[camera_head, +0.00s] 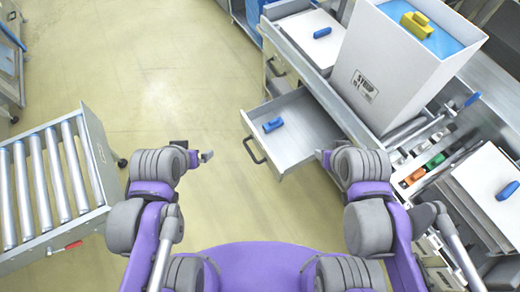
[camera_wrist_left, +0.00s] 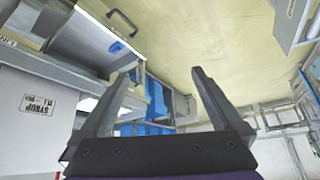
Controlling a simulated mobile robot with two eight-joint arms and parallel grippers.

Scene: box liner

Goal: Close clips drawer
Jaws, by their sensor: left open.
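A grey drawer (camera_head: 300,146) is pulled out from the workbench on the right of the head view. A blue clip-like piece (camera_head: 272,125) lies in it, and a dark bar handle (camera_head: 253,150) is on its front. The drawer also shows at the upper left of the left wrist view (camera_wrist_left: 88,38), with its handle (camera_wrist_left: 125,22). My left gripper (camera_head: 194,152) is open and empty, over the floor left of the handle and apart from it. Its spread fingers show in the left wrist view (camera_wrist_left: 164,100). My right gripper (camera_head: 323,156) is by the drawer's near side, mostly hidden by its wrist.
A white box marked SYRUP (camera_head: 395,70) stands on the bench. A roller conveyor (camera_head: 95,150) is at left. The floor between is clear.

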